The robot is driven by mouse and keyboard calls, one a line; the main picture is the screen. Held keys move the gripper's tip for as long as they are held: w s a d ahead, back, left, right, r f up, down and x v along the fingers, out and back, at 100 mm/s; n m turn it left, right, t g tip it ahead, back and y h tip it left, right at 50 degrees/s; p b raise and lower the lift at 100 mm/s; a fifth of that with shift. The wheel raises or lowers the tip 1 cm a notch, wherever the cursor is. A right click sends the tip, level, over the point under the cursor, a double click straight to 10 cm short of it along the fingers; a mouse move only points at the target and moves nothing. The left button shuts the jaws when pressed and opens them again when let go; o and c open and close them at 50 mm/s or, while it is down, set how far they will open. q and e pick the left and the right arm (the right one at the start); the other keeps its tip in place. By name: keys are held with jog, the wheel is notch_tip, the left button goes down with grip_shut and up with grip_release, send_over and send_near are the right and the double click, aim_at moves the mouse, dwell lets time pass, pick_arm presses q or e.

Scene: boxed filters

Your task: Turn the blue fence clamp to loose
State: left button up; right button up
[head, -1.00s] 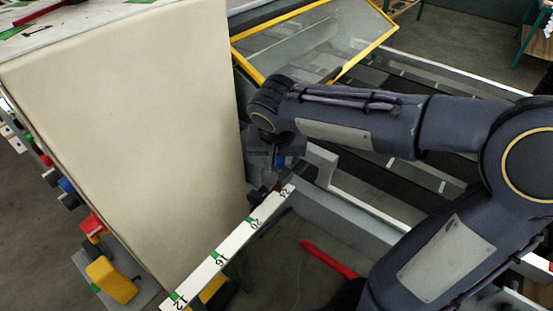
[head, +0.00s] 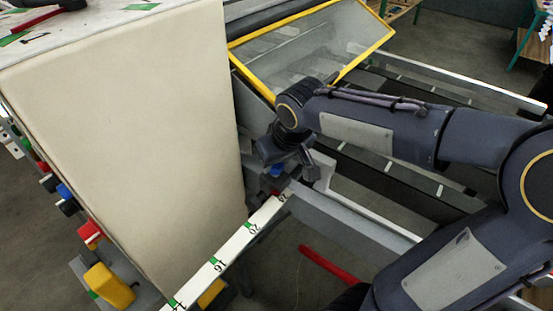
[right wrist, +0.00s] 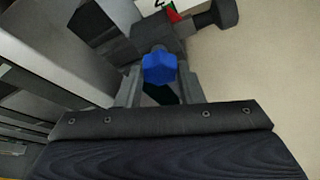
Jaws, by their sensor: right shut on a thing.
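The blue fence clamp (head: 276,170) shows as a small blue spot beside the white numbered scale, just under my right gripper (head: 283,163). In the right wrist view the clamp's faceted blue knob (right wrist: 159,67) sits between the two grey fingers of my right gripper (right wrist: 158,86). The gripper is shut on the knob. The clamp's lower part is hidden by the knob and fingers. I cannot tell from the frames whether the clamp is tight or loose. My left gripper is not in view.
The white scale rail (head: 235,241) runs beside a big cream box-shaped panel (head: 135,120), close left of the gripper. A yellow-framed clear guard (head: 310,50) stands behind. A red bar (head: 330,262) lies below. A black knob (right wrist: 214,14) sits near the clamp in the right wrist view.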

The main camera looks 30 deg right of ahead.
dwell(0.3)
jog(key=o, duration=1)
